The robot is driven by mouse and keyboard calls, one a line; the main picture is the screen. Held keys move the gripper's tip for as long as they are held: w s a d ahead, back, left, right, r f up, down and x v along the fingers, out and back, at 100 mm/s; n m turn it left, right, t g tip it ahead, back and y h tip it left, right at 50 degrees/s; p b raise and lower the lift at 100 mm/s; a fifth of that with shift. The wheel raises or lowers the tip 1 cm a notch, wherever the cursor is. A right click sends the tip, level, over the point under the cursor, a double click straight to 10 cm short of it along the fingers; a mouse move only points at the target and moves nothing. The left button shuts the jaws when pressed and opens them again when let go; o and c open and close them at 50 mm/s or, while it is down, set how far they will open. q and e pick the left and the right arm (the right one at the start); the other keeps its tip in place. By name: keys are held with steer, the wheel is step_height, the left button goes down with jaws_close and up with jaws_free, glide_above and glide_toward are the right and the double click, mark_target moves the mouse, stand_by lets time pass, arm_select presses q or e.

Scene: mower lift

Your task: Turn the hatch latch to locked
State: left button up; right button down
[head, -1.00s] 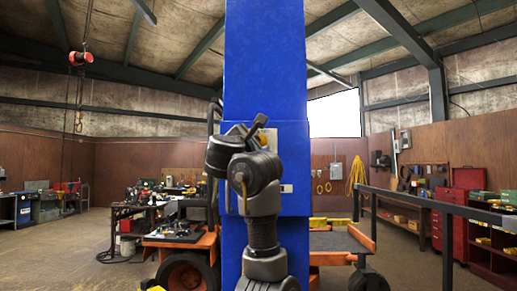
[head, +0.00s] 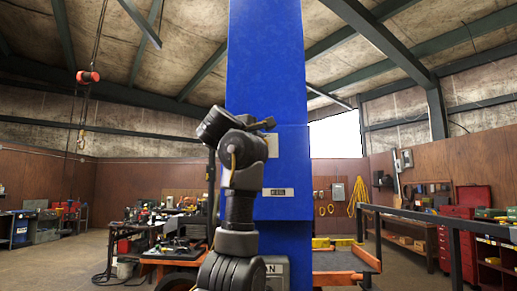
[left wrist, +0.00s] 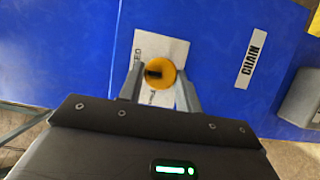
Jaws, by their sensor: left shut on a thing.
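The hatch latch is a round yellow knob (left wrist: 153,74) with a black mark, on a white plate (left wrist: 147,45) with partly hidden lettering. The plate sits on a tall blue column (head: 266,60). In the left wrist view, the fingers of my left gripper (left wrist: 162,82) lie on either side of the knob and are shut on it. In the head view, my left gripper (head: 266,124) is at the column's face and hides the knob; only a pale edge of the plate (head: 272,144) shows. My right gripper is not in view.
A cluttered workbench (head: 150,222) stands behind at left. A dark rail (head: 410,212) and red cabinets (head: 458,240) are at right. Open floor (head: 60,262) lies at left.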

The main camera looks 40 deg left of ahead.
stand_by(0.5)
arm_select(q)
steer(key=o, duration=1)
steer(key=shift+c, duration=0.2)
steer(key=b+v, duration=0.6)
steer(key=v, duration=0.4)
steer(key=shift+s, duration=0.35)
steer(key=shift+w+d, duration=0.1)
